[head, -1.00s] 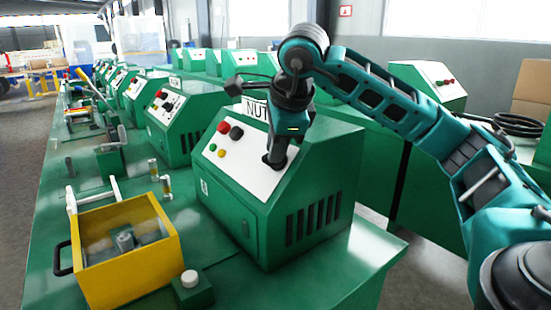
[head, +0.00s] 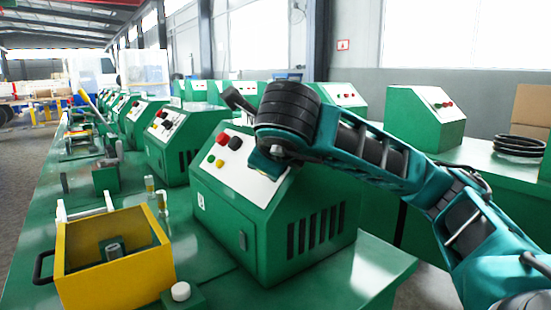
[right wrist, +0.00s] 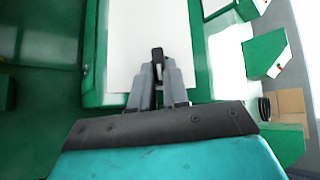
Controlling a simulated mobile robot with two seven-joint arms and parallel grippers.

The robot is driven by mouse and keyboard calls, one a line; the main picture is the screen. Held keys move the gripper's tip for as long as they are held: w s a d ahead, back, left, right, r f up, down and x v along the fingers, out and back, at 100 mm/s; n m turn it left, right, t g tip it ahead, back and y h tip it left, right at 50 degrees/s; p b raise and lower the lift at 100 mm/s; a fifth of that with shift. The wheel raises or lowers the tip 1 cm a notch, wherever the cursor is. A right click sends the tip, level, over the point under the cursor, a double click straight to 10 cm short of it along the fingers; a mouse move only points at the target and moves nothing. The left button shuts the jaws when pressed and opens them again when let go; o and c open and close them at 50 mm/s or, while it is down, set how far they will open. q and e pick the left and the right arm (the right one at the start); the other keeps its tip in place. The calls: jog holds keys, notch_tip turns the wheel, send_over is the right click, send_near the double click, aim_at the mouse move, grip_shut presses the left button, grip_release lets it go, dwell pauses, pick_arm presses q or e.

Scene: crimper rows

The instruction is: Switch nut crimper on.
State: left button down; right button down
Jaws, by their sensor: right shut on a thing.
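The nut crimper is a green box (head: 225,222) with a sloped white panel (head: 243,181). The panel carries a red button (head: 222,138), a black button (head: 235,143) and smaller yellow and green ones. My right arm's wrist covers the panel's right upper part in the head view and hides its gripper and the box's label there. In the right wrist view my right gripper (right wrist: 158,74) is shut on a narrow black switch lever (right wrist: 158,54) that stands out against the white panel (right wrist: 128,45). My left gripper is not in view.
A yellow open-topped box (head: 115,283) stands on the green bench to the left, with a white round button (head: 181,291) beside it. More green machines (head: 172,138) stand in a row behind. Coiled black cable (head: 519,146) and a cardboard box (head: 530,108) are at right.

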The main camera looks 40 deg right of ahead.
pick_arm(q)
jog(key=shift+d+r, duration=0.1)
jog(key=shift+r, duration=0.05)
pick_arm(e)
jog(key=shift+a+f+m+h, duration=0.1)
jog(key=shift+m+h, duration=0.3)
jog(key=shift+m, duration=0.1)
jog(key=c, duration=1.1)
grip_release()
